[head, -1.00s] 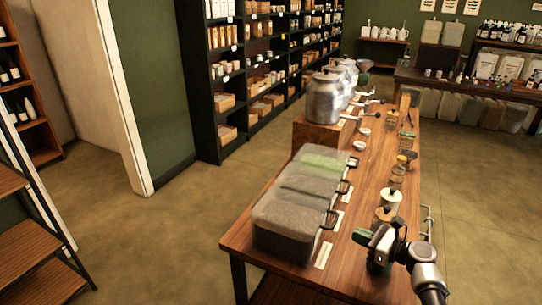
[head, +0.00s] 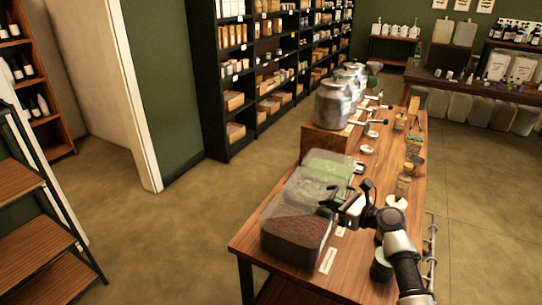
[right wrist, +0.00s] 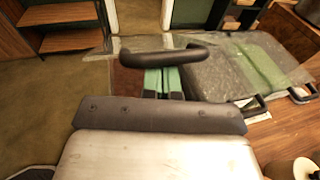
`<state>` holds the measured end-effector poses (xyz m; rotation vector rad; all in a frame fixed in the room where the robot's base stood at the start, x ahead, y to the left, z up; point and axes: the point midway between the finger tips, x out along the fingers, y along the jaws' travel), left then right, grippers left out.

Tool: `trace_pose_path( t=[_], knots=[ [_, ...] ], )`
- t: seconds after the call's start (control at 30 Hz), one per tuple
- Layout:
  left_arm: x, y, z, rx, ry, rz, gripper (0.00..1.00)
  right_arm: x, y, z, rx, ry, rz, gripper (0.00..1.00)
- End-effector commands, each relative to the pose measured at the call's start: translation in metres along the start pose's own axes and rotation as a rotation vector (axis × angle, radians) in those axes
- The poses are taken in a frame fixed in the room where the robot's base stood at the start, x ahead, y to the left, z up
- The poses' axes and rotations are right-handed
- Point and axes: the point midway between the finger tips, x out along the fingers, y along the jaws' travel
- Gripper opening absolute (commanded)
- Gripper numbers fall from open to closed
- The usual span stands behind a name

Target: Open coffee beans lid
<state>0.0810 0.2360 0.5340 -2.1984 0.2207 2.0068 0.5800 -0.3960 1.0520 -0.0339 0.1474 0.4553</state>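Clear bins stand in a row on the wooden table. The nearest bin (head: 294,232) holds brown beans, whose colour also shows beside my fingers in the right wrist view. My right gripper (head: 331,203) is at this bin's right side, by the lid edge. Its green fingers (right wrist: 163,82) lie close together with nothing visible between them. A black lid handle (right wrist: 160,56) crosses in front of their tips, and the clear lid edge (right wrist: 122,45) shows beside it. The lid appears tilted up; how far I cannot tell. My left gripper is out of view.
A grey-filled bin (head: 302,193) and a green-filled bin (head: 328,165) stand behind the nearest one. Metal canisters (head: 332,104) stand on a wooden block further back. Jars line the table's right side, close to my right arm.

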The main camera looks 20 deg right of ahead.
Motion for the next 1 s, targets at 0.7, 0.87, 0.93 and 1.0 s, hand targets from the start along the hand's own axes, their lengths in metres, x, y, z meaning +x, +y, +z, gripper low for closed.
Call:
trace_pose_path(
  t=[0.7, 0.87, 0.93, 1.0],
  knots=[
    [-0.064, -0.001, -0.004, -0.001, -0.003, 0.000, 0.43, 0.103, 0.031, 0.087, 0.003, 0.003, 0.006, 0.00],
    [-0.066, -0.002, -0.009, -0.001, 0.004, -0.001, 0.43, 0.131, 0.038, 0.095, 0.002, 0.002, 0.005, 0.00],
    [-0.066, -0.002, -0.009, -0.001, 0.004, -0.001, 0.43, 0.142, 0.041, 0.097, 0.002, 0.000, 0.003, 0.00],
    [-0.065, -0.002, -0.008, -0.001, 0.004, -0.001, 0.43, 0.152, 0.043, 0.099, 0.003, 0.000, 0.004, 0.00]
  ],
)
